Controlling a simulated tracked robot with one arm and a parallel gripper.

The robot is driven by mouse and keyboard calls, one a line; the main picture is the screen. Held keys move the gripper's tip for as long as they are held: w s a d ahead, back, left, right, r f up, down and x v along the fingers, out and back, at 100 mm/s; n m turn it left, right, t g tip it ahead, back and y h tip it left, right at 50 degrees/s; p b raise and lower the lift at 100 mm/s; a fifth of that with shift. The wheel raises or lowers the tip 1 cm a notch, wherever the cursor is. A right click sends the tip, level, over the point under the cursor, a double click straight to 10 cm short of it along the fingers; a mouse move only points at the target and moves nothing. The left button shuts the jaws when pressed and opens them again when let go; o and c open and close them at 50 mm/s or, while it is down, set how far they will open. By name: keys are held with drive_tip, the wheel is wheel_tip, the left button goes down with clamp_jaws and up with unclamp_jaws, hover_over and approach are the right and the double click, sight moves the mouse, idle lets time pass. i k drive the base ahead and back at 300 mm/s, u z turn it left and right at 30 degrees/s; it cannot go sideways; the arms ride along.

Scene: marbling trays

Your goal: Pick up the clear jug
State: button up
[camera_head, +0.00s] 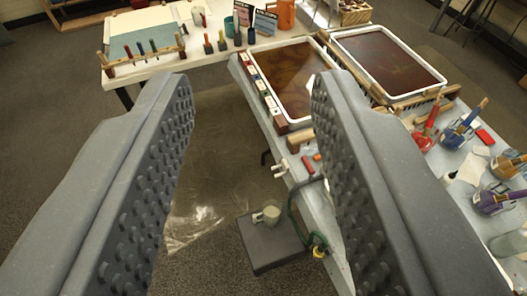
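My gripper (252,80) is open and empty, with its two grey studded fingers wide apart in the foreground. A see-through vessel (508,244) stands at the right edge, low in the picture, right of the right finger. It may be the clear jug, but its handle and spout cannot be made out. Another clear shape (322,14) shows at the top, beside an orange container (286,14) on the back table; its form is unclear. Both lie well apart from my fingers.
Two white-rimmed trays (437,85) of brown liquid lie on the side table (281,155). Several brush pots (457,133) stand at right.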

sight(272, 209)
drive_tip(key=u, duration=0.65)
drive_tip(key=k, duration=1.55)
drive_tip(key=z, duration=0.5)
drive_tip(key=i, duration=1)
